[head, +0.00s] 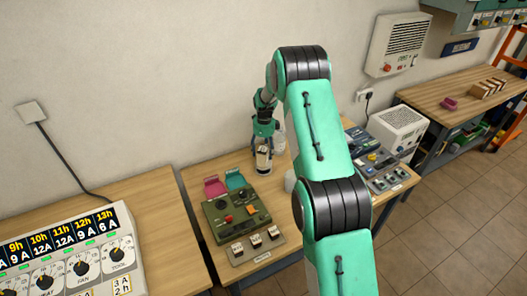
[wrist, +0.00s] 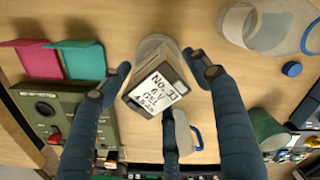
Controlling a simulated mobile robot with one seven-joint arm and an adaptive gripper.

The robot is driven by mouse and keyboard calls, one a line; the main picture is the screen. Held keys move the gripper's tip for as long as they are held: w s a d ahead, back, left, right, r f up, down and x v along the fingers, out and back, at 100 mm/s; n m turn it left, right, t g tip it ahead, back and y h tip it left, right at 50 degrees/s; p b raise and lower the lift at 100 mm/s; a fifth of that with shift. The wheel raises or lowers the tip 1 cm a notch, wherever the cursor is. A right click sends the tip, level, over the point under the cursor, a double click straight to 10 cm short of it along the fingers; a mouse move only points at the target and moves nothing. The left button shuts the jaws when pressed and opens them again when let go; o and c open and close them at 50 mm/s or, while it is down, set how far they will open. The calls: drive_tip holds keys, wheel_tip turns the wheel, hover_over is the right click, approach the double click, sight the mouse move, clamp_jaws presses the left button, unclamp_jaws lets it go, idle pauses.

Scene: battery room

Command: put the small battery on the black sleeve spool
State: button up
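The small battery (wrist: 154,92) shows in the wrist view between my gripper's fingers, its white label, marked No. 33, facing the camera. It also shows in the head view (head: 263,151), below my gripper (head: 264,129). In the wrist view my gripper (wrist: 160,68) has fingertips on both sides of the battery, and a third finger is partly hidden behind it. Whether the fingers touch it is unclear. A clear rounded thing (wrist: 155,46) shows just behind the battery; I cannot tell whether the battery is inside or above it. I cannot make out a black sleeve spool.
A green control box (head: 238,212), with pink (head: 213,187) and teal (head: 235,180) trays behind it, stands on the bench at left. In the wrist view, a clear container (wrist: 268,22), a blue cap (wrist: 292,69) and a green cylinder (wrist: 265,130) lie to the right.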

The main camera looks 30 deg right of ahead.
drive_tip(key=shift+r, duration=0.15)
wheel_tip(320, 180, up, 11)
drive_tip(key=shift+s+r+p, duration=0.15)
drive_tip(key=shift+p, duration=0.3)
drive_tip(key=shift+r, duration=0.35)
idle(0.5)
drive_tip(key=s+a+r+n+t, duration=0.1)
drive_tip(key=s+a+r+n, duration=0.55)
drive_tip(key=s+r, duration=0.5)
drive_tip(key=s+a+r+n+t, duration=0.2)
drive_tip(key=s+a+r+n, duration=0.5)
drive_tip(key=r, duration=0.8)
drive_tip(key=s+a+r+n, duration=0.3)
drive_tip(key=s, duration=0.5)
drive_tip(key=s+a+r+n, duration=0.2)
drive_tip(key=s+a, duration=0.2)
drive_tip(key=s, duration=0.4)
drive_tip(key=s+a+f+n+t, duration=0.1)
drive_tip(key=s+n, duration=0.3)
drive_tip(key=s, duration=0.4)
drive_tip(key=s+a+f+n+t, duration=0.1)
drive_tip(key=s+a+n, duration=0.2)
drive_tip(key=s, duration=0.6)
drive_tip(key=shift+n, duration=0.65)
